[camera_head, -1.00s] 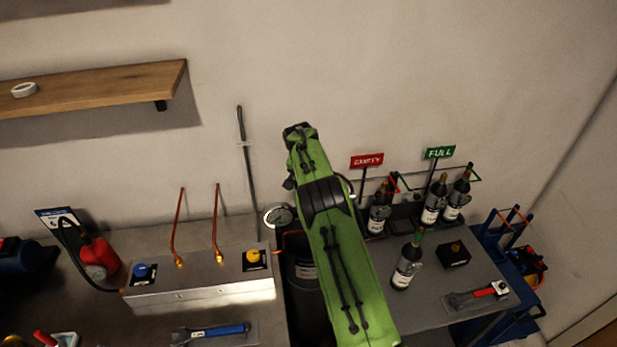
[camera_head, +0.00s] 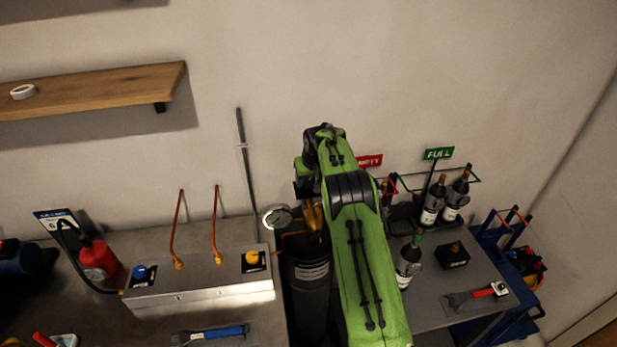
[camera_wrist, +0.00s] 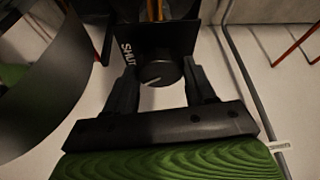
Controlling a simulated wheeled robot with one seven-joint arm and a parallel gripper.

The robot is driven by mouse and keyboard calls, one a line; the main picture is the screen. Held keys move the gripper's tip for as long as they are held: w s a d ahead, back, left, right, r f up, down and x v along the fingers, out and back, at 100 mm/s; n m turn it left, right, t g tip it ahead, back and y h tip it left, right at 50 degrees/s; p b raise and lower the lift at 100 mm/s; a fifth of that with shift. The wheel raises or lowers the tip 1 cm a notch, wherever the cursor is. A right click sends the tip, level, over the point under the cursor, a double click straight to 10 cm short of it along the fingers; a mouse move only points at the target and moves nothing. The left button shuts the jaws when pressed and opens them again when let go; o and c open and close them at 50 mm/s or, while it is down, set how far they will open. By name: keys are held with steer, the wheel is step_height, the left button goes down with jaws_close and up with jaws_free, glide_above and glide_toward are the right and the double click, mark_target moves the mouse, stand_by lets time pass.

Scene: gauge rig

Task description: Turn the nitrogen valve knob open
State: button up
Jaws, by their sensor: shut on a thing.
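The nitrogen valve knob (camera_wrist: 160,73) is a dark round knob with a short white pointer line in the wrist view. Its pointer leans to the left side of the picture. Behind it is a black plate (camera_wrist: 170,38) with the white word SHUT at its left. My gripper (camera_wrist: 161,76) has one finger on each side of the knob and is shut on it. In the head view the knob is hidden by my green arm, above the black gas cylinder (camera_head: 308,290). A round gauge (camera_head: 278,217) sits to the left of the copper-coloured fitting (camera_head: 313,217).
A metal box (camera_head: 200,285) with blue and yellow knobs stands left of the cylinder. Wine bottles (camera_head: 432,203) and a green FULL sign (camera_head: 438,153) are on the right bench. A wooden shelf (camera_head: 90,88) is at upper left.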

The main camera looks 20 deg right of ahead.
steer(key=shift+n+y+p, duration=0.4)
steer(key=shift+n+p, duration=0.15)
steer(key=shift+n, duration=0.45)
steer(key=o, duration=1)
steer(key=shift+o, duration=0.2)
steer(key=b+v, duration=0.1)
steer(key=v, duration=1.4)
steer(key=shift+r+b, duration=0.35)
steer(key=shift+b, duration=0.05)
steer(key=shift+d, duration=0.15)
